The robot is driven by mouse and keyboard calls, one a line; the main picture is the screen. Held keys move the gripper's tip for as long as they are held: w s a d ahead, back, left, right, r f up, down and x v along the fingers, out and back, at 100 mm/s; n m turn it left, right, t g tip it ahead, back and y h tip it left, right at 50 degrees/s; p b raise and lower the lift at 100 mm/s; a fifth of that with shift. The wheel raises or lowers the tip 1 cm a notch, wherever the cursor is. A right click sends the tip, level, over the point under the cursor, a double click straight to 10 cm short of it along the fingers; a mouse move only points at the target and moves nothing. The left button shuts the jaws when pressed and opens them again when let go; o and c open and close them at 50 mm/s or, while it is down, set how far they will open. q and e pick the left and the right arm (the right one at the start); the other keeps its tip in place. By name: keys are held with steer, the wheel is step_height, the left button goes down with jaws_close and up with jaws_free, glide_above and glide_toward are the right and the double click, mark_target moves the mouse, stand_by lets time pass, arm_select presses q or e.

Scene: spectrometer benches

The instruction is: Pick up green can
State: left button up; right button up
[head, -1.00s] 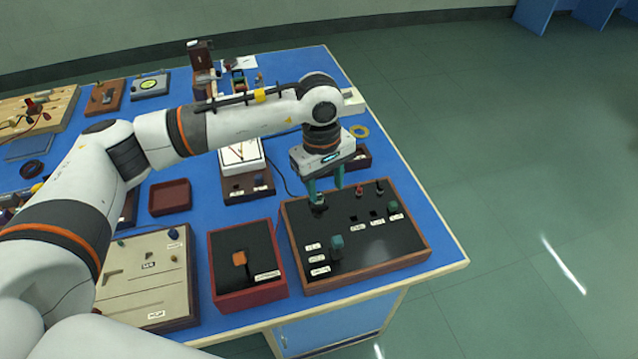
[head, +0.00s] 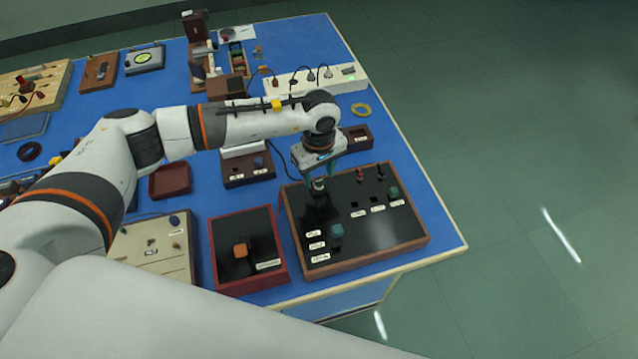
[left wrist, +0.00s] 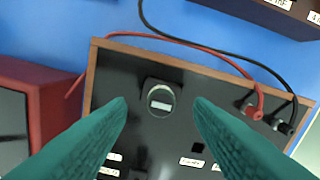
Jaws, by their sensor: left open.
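A small dark greenish can-like piece (head: 320,190) stands upright near the back left of a black panel (head: 370,231) with a wooden rim. In the left wrist view its round top (left wrist: 160,97) with a pale label lies between the fingertips; its colour looks nearly black there. My left gripper (head: 319,182) points down over it, open, with one teal finger on each side. The fingers (left wrist: 160,104) are also apart in the left wrist view; I cannot tell whether they touch it.
A red-rimmed box (head: 219,265) with an orange block stands left of the panel. Red and black leads (left wrist: 215,50) run along the panel's back edge. The blue table (head: 405,165) ends at right.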

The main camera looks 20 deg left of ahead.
mark_target(319, 180)
arm_select(q)
step_height(319, 180, down, 2)
steer(key=shift+f, duration=0.45)
steer(key=shift+c, duration=0.7)
jaws_close()
arm_select(e)
steer(key=shift+s+r, duration=0.4)
steer(key=shift+r, duration=0.2)
arm_select(q)
steer(key=shift+w+r, duration=0.1)
step_height(319, 180, up, 13)
steer(key=b, duration=0.1)
arm_select(e)
steer(key=shift+w+f, duration=0.1)
steer(key=shift+f, duration=0.75)
